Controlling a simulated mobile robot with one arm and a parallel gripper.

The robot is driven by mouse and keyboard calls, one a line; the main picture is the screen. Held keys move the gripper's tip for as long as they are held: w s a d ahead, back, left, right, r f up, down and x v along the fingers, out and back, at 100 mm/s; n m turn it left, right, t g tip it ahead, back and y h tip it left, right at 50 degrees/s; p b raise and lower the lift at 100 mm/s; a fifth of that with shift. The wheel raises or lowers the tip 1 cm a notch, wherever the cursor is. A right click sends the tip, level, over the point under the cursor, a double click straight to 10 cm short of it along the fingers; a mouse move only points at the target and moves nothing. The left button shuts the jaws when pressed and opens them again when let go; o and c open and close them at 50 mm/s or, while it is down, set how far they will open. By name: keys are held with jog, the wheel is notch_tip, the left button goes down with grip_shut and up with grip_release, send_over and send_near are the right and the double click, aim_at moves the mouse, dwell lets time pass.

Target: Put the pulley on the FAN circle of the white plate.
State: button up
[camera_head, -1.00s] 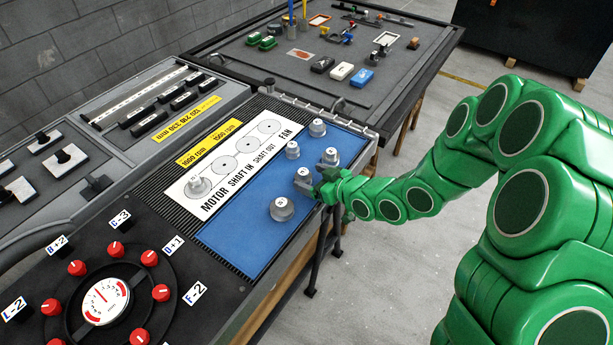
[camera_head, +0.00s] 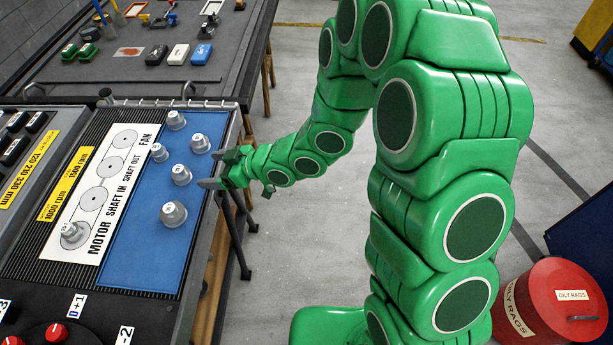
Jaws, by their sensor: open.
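The white plate (camera_head: 67,218) lies on the bench at left, with a row of printed circles between the words MOTOR and FAN. The FAN circle (camera_head: 125,139) at its far end is bare. A grey pulley (camera_head: 73,233) sits on the circle at the MOTOR end. Several grey pulleys of differing size stand on the blue mat, among them one at the far end (camera_head: 176,120), one near the right edge (camera_head: 200,143), a middle one (camera_head: 181,174) and a large near one (camera_head: 173,213). My gripper (camera_head: 212,170) is open and empty at the mat's right edge, apart from the pulleys.
The blue mat (camera_head: 130,262) is bare at its near end. A raised rail (camera_head: 222,130) edges the bench. Behind stands a table (camera_head: 228,75) with small blocks and tools. A red OILY RAGS bin (camera_head: 535,300) stands on the floor at lower right.

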jog(key=w+d+r+m+t+h, duration=0.1)
jog(key=w+d+r+m+h, duration=0.15)
jog(key=d, duration=0.55)
jog(key=w+d+r+m+t+h, duration=0.1)
jog(key=w+d+t+h, duration=0.2)
jog(key=d, duration=0.5)
jog(key=w+d+r+m+h, duration=0.1)
jog(key=w+d+m+h, duration=0.2)
jog(key=d, duration=0.5)
jog(key=s+d+r+m+h, duration=0.2)
jog(key=s+d+r+h, duration=0.15)
jog(key=d, duration=0.55)
jog(key=s+d+r+m+g+h, duration=0.1)
jog(key=s+d+r+m+g, duration=0.1)
jog(key=s, duration=0.7)
jog(key=s+d+r+m+g+h, duration=0.1)
jog(key=s+d+r+m+g, duration=0.2)
jog(key=s+d+r, duration=0.2)
jog(key=s+d, duration=0.2)
jog(key=s, duration=0.2)
jog(key=shift+m, duration=0.35)
jog(key=s+r+g, duration=0.1)
jog(key=s, duration=0.2)
jog(key=s+a+r+m+g, duration=0.1)
jog(key=s, duration=0.2)
jog(key=s+r+m, duration=0.1)
jog(key=s, duration=0.3)
jog(key=shift+s+a+r+g+y, duration=0.1)
jog(key=shift+a+r+g+y, duration=0.05)
jog(key=shift+a+g+y, duration=0.2)
